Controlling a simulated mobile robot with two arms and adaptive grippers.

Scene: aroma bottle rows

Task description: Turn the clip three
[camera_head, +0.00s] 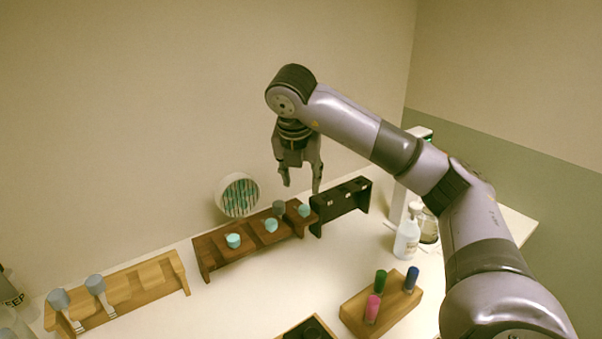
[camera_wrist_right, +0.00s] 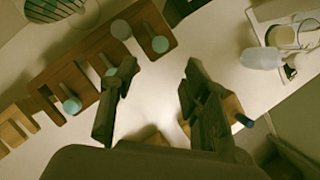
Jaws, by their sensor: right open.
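My right gripper (camera_head: 302,186) is open and empty above the right end of the dark brown rack (camera_head: 212,248). In the wrist view its two fingers (camera_wrist_right: 155,105) are spread apart, with table between them. The brown rack holds several teal-topped bottles, one at its left (camera_head: 233,241) and one at its right end (camera_head: 304,210). A black rack (camera_head: 318,229) stands just right of it with small pale pieces on it. I cannot tell which thing is the clip. My left gripper is not in view.
A light wooden rack (camera_head: 150,293) with blue-topped bottles stands at left. A wooden block (camera_head: 354,319) holds green, pink and blue-capped items. A white bottle (camera_head: 406,240) stands at right. A round grille (camera_head: 239,195) is behind the brown rack.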

